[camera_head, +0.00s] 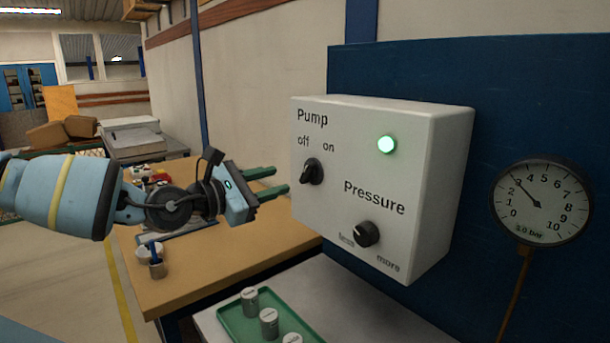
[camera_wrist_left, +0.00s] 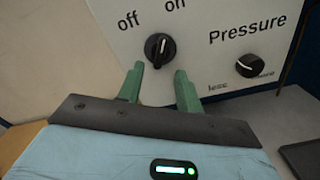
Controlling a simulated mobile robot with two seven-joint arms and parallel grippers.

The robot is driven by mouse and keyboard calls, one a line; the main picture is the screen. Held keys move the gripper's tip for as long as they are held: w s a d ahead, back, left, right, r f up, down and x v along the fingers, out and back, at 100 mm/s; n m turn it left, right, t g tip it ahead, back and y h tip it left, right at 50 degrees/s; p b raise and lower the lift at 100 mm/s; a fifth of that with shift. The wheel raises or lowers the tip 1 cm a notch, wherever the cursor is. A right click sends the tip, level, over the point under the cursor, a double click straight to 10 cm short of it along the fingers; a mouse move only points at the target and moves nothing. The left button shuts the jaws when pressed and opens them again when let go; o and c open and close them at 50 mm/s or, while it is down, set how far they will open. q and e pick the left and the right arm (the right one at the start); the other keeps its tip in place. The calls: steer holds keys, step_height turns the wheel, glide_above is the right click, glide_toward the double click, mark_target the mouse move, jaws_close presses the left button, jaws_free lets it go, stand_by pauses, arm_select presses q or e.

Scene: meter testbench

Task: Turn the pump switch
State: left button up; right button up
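The pump switch (camera_head: 312,171) is a black rotary knob on the front of a white control box (camera_head: 430,190), below the words "Pump", "off" and "on". In the left wrist view, the white mark on the pump switch (camera_wrist_left: 160,50) points up and slightly right, toward "on". A green lamp (camera_head: 387,145) on the box is lit. My left gripper (camera_head: 281,179) is open, with its two green fingers pointing at the box. In the left wrist view its fingertips (camera_wrist_left: 158,70) sit just below the knob, apart from each other and empty. My right gripper is not in view.
A black pressure knob (camera_head: 367,234) is lower right on the box. A round gauge (camera_head: 543,202) on the blue panel (camera_head: 400,70) reads about 3 bar. Below are a wooden table (camera_head: 190,285) and a green tray (camera_head: 238,325) with several small containers.

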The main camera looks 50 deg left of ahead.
mark_target(304, 174)
arm_select(q)
steer(key=shift+w+d+f, duration=0.1)
steer(key=shift+w, duration=0.8)
steer(key=shift+w+d+f, duration=0.1)
steer(key=shift+w, duration=0.75)
steer(key=shift+w+d+b, duration=0.1)
steer(key=shift+w+b, duration=0.35)
steer(key=shift+w, duration=1.15)
steer(key=shift+w+r, duration=0.15)
steer(key=shift+w, duration=0.35)
steer(key=shift+d, duration=0.1)
jaws_close()
